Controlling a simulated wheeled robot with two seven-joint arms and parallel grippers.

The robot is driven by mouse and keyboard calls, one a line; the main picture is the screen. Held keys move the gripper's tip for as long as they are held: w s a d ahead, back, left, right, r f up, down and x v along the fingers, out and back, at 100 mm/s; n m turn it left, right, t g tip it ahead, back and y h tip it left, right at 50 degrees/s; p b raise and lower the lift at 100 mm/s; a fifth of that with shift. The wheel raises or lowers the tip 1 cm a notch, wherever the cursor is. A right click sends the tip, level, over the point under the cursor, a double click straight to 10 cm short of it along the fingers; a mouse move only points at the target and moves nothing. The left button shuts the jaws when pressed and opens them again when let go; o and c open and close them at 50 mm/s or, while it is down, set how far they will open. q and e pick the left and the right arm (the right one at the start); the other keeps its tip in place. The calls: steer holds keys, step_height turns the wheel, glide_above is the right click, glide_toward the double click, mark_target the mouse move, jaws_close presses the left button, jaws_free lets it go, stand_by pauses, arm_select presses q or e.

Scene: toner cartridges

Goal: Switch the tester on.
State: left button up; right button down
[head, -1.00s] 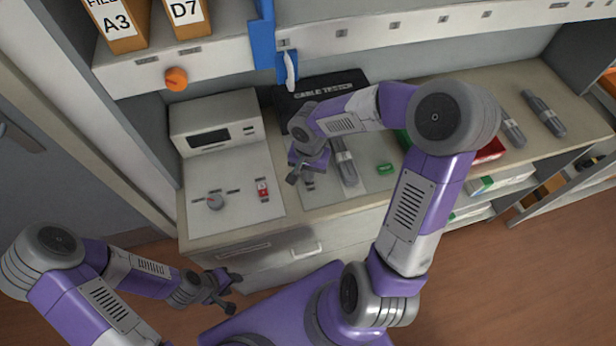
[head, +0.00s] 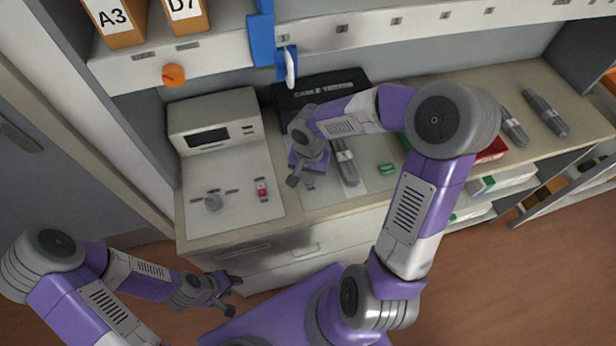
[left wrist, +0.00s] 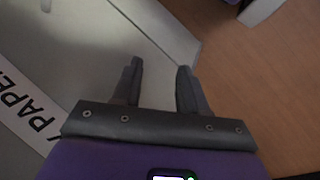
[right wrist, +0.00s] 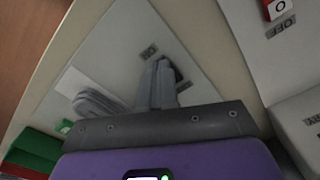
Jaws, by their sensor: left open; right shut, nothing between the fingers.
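A pale tester unit with a dark display (head: 208,137) stands at the left of the bench. My right gripper (head: 293,181) is shut and empty, right of the switch and above the neighbouring pale plate (right wrist: 110,50). My left gripper (head: 230,291) is open and empty, in front of the drawers.
A black box marked CABLE TESTER (head: 325,92) stands at the back. A grey cartridge (head: 346,168) lies right of my right gripper, near a small green item (head: 387,168). More cartridges (head: 545,113) lie at the far right. An overhead shelf carries an orange knob (head: 173,75).

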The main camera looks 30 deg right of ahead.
steer(key=shift+r+p, duration=2.4)
steer(key=shift+r, duration=1.1)
